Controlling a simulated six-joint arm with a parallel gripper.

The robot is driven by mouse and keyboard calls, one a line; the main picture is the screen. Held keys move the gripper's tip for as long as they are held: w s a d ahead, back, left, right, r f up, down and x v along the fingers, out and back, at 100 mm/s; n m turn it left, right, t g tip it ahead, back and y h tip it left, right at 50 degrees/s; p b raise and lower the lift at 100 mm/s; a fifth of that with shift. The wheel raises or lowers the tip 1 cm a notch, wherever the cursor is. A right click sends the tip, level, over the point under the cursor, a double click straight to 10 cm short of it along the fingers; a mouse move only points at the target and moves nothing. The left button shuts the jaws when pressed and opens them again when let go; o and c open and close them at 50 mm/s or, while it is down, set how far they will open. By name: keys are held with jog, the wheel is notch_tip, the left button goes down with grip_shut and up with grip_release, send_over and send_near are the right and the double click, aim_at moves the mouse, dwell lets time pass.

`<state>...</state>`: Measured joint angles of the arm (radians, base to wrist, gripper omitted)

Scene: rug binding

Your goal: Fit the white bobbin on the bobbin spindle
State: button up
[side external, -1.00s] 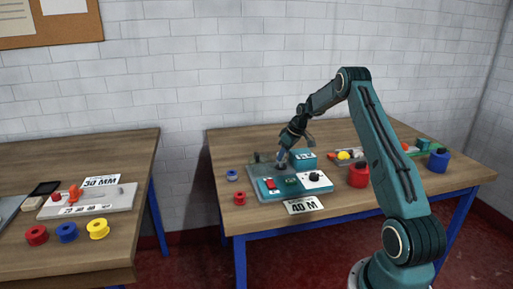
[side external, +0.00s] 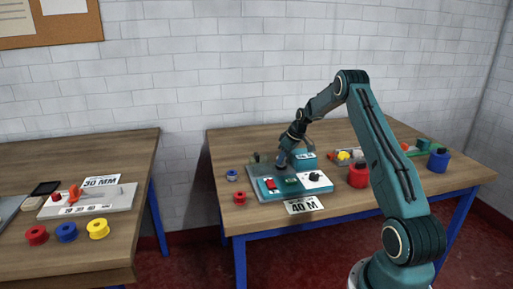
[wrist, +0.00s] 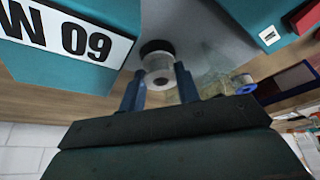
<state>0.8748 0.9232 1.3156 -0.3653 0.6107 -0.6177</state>
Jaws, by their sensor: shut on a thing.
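In the wrist view the white bobbin (wrist: 158,76) sits between the two blue fingers of my gripper (wrist: 159,69), which is shut on it. A dark round piece (wrist: 156,47) shows just beyond the bobbin on the grey plate; I cannot tell whether it is the spindle's base or whether the bobbin touches it. No spindle shaft can be made out. In the side view my gripper (side external: 283,160) points down over the back of the teal and grey machine (side external: 290,185). The bobbin cannot be made out there.
A teal box (side external: 304,161) stands close right of my gripper. A blue bobbin (side external: 232,175) and a red bobbin (side external: 240,198) lie left of the machine. A red pot (side external: 358,175) and a blue pot (side external: 438,160) stand to the right. Another table (side external: 120,215) is at left.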

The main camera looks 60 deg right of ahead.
jog(key=shift+f, duration=0.5)
jog(key=o, duration=1)
jog(key=shift+o, duration=0.2)
jog(key=shift+d+r, duration=0.1)
jog(key=shift+r, duration=0.05)
jog(key=v, duration=1.3)
jog(key=shift+s+r, duration=0.15)
jog(key=shift+r, duration=0.05)
jog(key=shift+a, duration=0.2)
jog(key=s+a+r, duration=0.1)
jog(key=a+r, duration=0.6)
jog(key=a, duration=0.6)
jog(key=s+a+r, duration=0.2)
jog(key=a+r, duration=0.5)
jog(key=a, duration=0.7)
jog(key=s+a+f, duration=0.1)
jog(key=s+a, duration=0.6)
jog(key=s, duration=0.3)
jog(key=s+a+t, duration=0.1)
jog(key=s+a, duration=0.7)
jog(key=s, duration=0.2)
jog(key=shift+f, duration=0.4)
